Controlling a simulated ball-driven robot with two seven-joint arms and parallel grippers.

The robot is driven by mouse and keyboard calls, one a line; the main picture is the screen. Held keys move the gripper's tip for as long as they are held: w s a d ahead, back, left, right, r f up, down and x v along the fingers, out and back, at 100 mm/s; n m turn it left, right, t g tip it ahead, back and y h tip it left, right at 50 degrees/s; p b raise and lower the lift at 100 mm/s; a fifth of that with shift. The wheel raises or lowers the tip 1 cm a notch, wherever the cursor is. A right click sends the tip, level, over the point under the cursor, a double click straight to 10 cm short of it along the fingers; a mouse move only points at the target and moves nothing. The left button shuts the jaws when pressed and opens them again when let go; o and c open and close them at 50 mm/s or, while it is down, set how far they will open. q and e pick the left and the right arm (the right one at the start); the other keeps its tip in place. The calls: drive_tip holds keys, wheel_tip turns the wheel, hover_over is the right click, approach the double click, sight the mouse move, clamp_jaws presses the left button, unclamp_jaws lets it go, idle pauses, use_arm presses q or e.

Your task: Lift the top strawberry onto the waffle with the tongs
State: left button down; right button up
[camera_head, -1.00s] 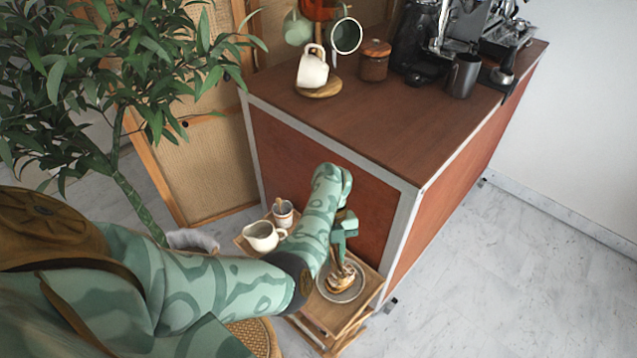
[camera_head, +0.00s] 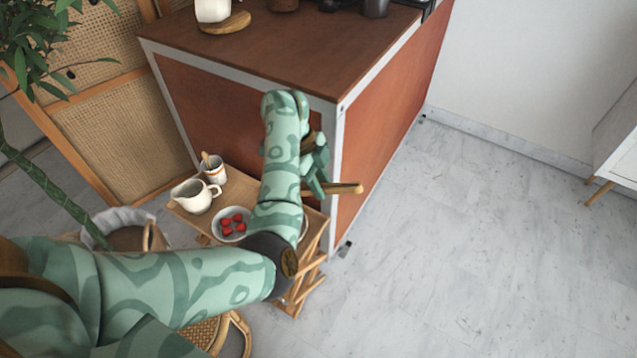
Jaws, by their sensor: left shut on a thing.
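My left gripper (camera_head: 316,180) is shut on the wooden tongs (camera_head: 346,188), which stick out to the right of it, above the right end of the small side table. The tongs look level and clear of the food. A bowl (camera_head: 218,238) with several red strawberries (camera_head: 232,220) stands on the table to the left of my forearm. The waffle is hidden behind my left arm; only a sliver of what may be its plate shows beside the arm. My right gripper is out of view.
The wooden side table (camera_head: 240,187) also holds a cream pitcher (camera_head: 194,197) and a cup (camera_head: 213,170) with a wooden utensil. The red coffee cart (camera_head: 215,115) stands close behind. A basket (camera_head: 125,232) is at the left. Floor to the right is clear.

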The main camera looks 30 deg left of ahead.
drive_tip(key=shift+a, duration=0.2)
